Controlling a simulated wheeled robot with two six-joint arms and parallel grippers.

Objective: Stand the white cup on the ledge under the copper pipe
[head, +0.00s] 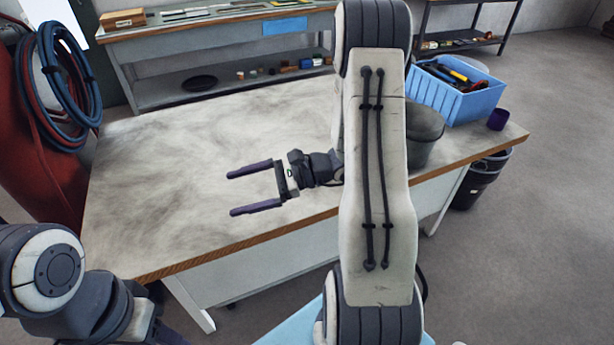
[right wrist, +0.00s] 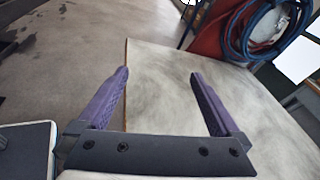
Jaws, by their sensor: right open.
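No white cup, ledge or copper pipe can be made out in either view. My right gripper (head: 231,194) is open and empty. It hangs over the worn pale table top in the head view, its two purple fingers pointing left. My right arm hides part of the table.
The table (head: 190,165) is mostly bare. Coiled hoses (head: 65,65) hang at the left. A bench (head: 215,45) stands behind, bins (head: 480,180) at the right.

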